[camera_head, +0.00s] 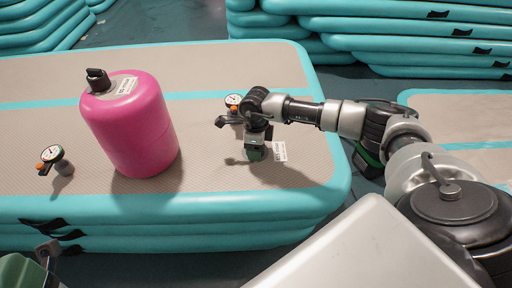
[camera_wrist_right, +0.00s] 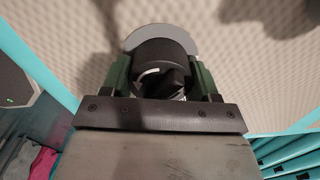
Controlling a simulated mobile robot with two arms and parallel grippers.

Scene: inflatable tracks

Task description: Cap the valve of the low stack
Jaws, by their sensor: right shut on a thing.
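The low stack (camera_head: 225,205) of beige mats with turquoise edges lies before me. My right gripper (camera_head: 256,152) is over the right part of its top, pointing down. In the right wrist view its green fingers (camera_wrist_right: 163,85) are shut on a black round cap (camera_wrist_right: 160,62) with a pale mark. A grey disc (camera_wrist_right: 160,34) shows behind the cap; I cannot tell whether they touch. The gripper hides the valve area in the head view. Part of my left gripper (camera_head: 47,255) shows at the bottom left edge; its jaws cannot be judged.
A pink cylinder (camera_head: 130,130) with a black top knob stands on the stack's left half. Gauges stand left of it (camera_head: 52,155) and close behind my right gripper (camera_head: 233,101). A white label (camera_head: 279,151) lies right of the gripper. Taller stacks (camera_head: 420,45) stand behind.

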